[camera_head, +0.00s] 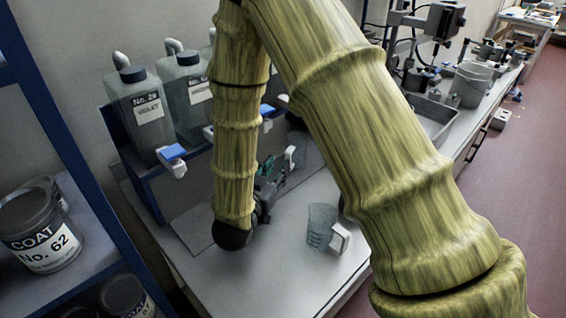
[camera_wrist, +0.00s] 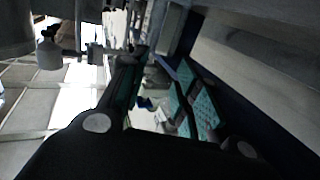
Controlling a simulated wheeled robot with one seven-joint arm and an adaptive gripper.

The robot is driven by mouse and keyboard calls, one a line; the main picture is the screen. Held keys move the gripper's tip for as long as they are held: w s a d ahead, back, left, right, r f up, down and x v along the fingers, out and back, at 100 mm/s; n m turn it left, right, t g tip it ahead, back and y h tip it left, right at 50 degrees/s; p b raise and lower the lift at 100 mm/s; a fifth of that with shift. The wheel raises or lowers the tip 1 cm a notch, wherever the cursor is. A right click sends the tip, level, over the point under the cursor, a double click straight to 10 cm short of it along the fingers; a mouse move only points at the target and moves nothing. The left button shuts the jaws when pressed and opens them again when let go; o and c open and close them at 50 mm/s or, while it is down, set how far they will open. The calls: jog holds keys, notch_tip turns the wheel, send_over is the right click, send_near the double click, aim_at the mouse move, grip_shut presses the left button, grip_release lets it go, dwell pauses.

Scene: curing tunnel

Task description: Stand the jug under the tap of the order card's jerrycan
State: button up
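A clear jug (camera_head: 321,222) with a white handle stands upright on the bench in the head view, right of my gripper and apart from it. My gripper (camera_head: 270,170) is low over the bench, partly behind my arm. In the wrist view its two green-padded fingers (camera_wrist: 160,75) are spread, with no clear object held between them. Beyond it is a white handle-like part (camera_head: 291,157) beside a dim clear vessel, partly hidden. A jerrycan labelled No. 28 Violet (camera_head: 140,110) stands on a blue rack with a blue-topped tap (camera_head: 173,158). A second jerrycan (camera_head: 187,85) is beside it. I see no order card.
A blue shelf with a paint can marked COAT No. 62 (camera_head: 40,235) is at the left. The bench front around the clear jug is free.

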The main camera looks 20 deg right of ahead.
jog(key=v, duration=0.3)
jog(key=shift+s+a, duration=0.1)
jog(key=shift+a, duration=0.05)
jog(key=shift+r, duration=0.15)
dwell(1.1)
